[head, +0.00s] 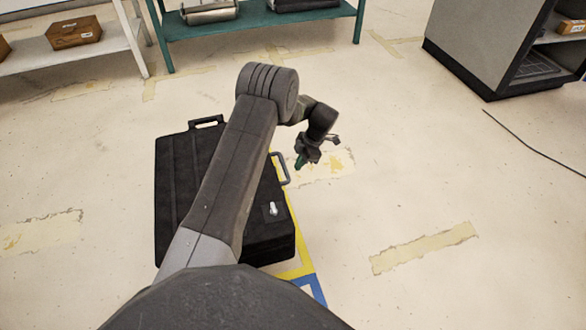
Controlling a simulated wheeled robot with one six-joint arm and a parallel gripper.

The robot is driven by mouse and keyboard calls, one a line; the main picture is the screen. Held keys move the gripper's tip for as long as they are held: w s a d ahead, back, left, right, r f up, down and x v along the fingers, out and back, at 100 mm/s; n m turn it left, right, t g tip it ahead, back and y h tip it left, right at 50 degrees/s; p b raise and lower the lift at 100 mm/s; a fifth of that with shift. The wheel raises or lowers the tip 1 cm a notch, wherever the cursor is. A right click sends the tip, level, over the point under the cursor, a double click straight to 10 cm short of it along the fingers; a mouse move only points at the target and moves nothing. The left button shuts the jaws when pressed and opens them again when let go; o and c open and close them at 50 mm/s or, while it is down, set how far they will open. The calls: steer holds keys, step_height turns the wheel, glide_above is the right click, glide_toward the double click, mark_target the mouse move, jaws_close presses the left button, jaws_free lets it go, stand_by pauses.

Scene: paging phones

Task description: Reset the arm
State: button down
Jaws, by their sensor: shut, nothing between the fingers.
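My gripper (300,162) is at the end of my arm, near the middle of the head view. It is shut and empty, with greenish tips pointing down. It hangs above the floor, just right of a black case. My arm reaches forward over the case and bends down at its far end.
The black case (176,190) lies on the floor, partly hidden under my arm. Yellow and blue floor tape (307,258) runs along its right side. A teal bench (262,16), a white shelf (35,58) and a grey cabinet (480,40) stand farther back. Floor at right is mostly clear.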

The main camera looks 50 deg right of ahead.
steer(key=s+d, duration=0.1)
steer(key=s+d+r, duration=0.1)
steer(key=d, duration=0.1)
steer(key=s+d+p, duration=0.1)
steer(key=shift+d+r, duration=0.25)
steer(key=shift+r, duration=0.15)
steer(key=shift+a, duration=0.1)
steer(key=b, duration=0.3)
glide_above(288, 177)
step_height(288, 177, down, 3)
steer(key=shift+r, duration=0.15)
steer(key=shift+s+f, duration=0.25)
steer(key=shift+f, duration=0.55)
steer(key=shift+d+f, duration=0.2)
steer(key=shift+f, duration=0.1)
steer(key=shift+b, duration=0.3)
